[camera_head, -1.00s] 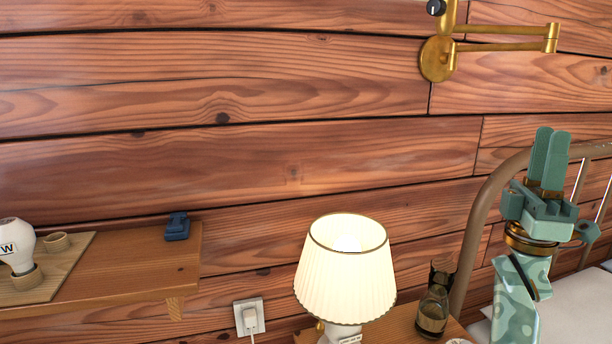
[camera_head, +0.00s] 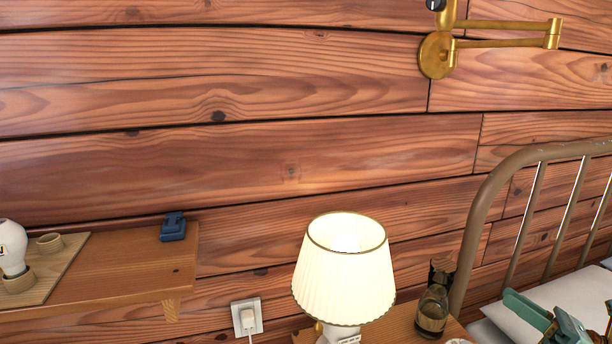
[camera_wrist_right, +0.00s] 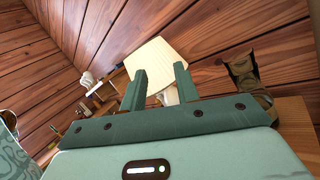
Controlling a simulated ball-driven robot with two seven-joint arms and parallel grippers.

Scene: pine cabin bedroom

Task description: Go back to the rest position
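My right gripper (camera_head: 536,306) is low at the right edge of the head view, over the bed and partly cut off by the frame. In the right wrist view its two green fingers (camera_wrist_right: 159,70) stand apart with nothing held between them. The lit lamp's pleated shade shows beyond the fingers, with clear distance. My left gripper is not in view.
The metal bed frame (camera_head: 490,205) is at right. A wall shelf (camera_head: 130,265) holds a white bulb (camera_head: 12,250) and a blue object (camera_head: 173,227).

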